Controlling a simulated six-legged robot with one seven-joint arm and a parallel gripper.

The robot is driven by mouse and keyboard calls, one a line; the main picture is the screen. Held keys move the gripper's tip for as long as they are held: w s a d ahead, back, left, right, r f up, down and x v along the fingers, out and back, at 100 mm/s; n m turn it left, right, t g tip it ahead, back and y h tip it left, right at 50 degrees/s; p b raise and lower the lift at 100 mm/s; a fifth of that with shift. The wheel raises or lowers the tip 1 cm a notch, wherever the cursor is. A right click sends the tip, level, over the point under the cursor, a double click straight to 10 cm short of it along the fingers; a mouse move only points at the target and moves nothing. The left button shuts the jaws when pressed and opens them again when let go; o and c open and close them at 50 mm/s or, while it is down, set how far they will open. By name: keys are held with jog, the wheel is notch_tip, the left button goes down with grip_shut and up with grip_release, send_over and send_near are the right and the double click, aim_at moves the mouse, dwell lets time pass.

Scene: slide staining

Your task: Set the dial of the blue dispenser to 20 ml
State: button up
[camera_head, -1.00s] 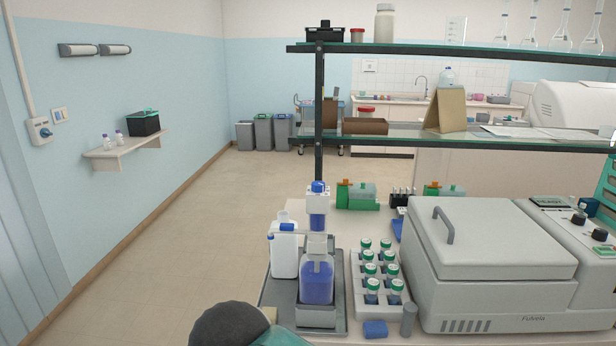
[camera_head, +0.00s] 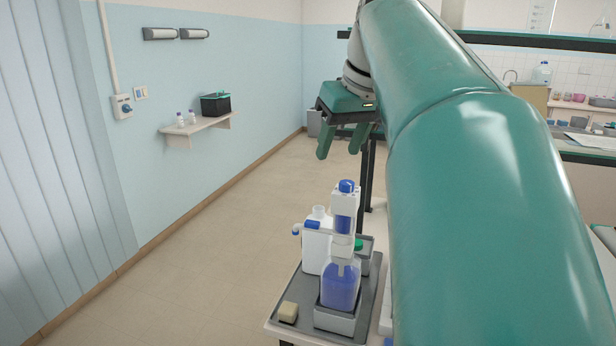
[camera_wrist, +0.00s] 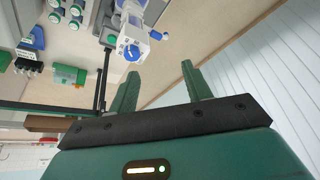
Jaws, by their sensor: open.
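The blue dispenser (camera_head: 342,225) is a white and blue pump head with a blue knob on top, mounted on a bottle of blue liquid (camera_head: 340,287). It stands upright in a grey holder on a tray at the bench's left end. In the wrist view its blue dial (camera_wrist: 131,53) shows near the top, seen from above; its markings are too small to read. My gripper (camera_head: 340,150) is open and empty, above and behind the dispenser in the head view, apart from it. In the wrist view the fingers (camera_wrist: 158,85) reach up below the dial.
A white bottle with a blue spout (camera_head: 315,245) stands close behind the dispenser. A black shelf post (camera_head: 366,180) rises behind. My arm hides most of the bench's right side.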

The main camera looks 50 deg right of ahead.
jog(key=s+d+r, duration=0.3)
jog(key=d+r, duration=0.1)
send_near(348, 183)
jog(key=shift+h, duration=0.3)
jog(key=x, duration=0.8)
jog(key=shift+a+f, duration=0.1)
jog(key=shift+a, duration=0.2)
jog(key=shift+w, duration=0.1)
jog(key=c, duration=1)
